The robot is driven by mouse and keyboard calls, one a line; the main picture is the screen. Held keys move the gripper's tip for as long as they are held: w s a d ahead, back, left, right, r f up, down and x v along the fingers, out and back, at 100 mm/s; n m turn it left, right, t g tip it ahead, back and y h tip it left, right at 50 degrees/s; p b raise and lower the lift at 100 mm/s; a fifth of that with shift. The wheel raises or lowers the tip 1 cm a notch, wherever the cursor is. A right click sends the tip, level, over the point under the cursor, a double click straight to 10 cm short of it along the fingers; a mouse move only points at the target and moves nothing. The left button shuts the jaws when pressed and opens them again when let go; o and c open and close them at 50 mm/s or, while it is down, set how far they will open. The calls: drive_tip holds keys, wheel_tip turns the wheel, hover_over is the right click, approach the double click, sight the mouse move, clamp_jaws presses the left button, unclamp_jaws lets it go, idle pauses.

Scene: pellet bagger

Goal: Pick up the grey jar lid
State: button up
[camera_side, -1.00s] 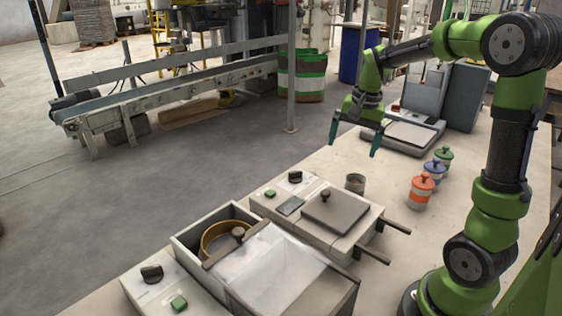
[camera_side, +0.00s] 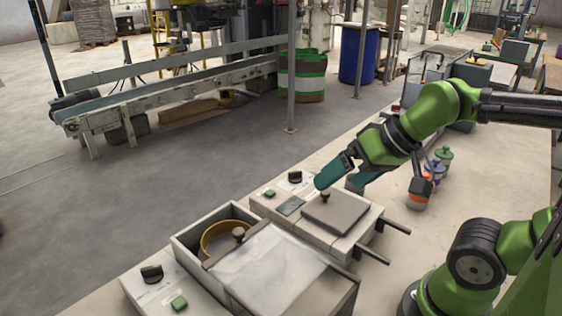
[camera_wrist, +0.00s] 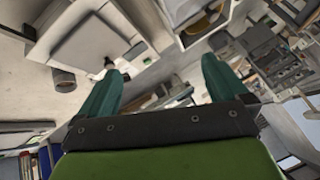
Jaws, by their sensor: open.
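My gripper (camera_side: 338,183) is open and empty, its two teal fingers pointing down-left over the far machine in the side view. In the wrist view my gripper (camera_wrist: 161,68) has its fingers wide apart with nothing between them. A small grey jar (camera_wrist: 63,79) shows left of the fingers in the wrist view; in the side view the fingers hide most or all of it. I cannot make out a separate grey jar lid. A dark knob (camera_side: 325,195) on a flat square grey cover (camera_side: 336,212) is just below one fingertip; I cannot tell if they touch.
Orange (camera_side: 418,196), blue (camera_side: 434,172) and green (camera_side: 444,154) jars stand right of my gripper, partly behind the arm. The near machine has an open bin with a yellowish round container (camera_side: 217,239) and a clear cover (camera_side: 270,265). Two dark handles (camera_side: 372,256) stick out rightward.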

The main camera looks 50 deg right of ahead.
drive_tip(key=m+g+h, duration=0.2)
drive_tip(key=m+g, duration=0.3)
drive_tip(key=g, duration=0.2)
hover_over(313, 173)
wheel_tip(313, 173, down, 18)
drive_tip(key=shift+r, duration=0.1)
drive_tip(key=shift+f, duration=3.2)
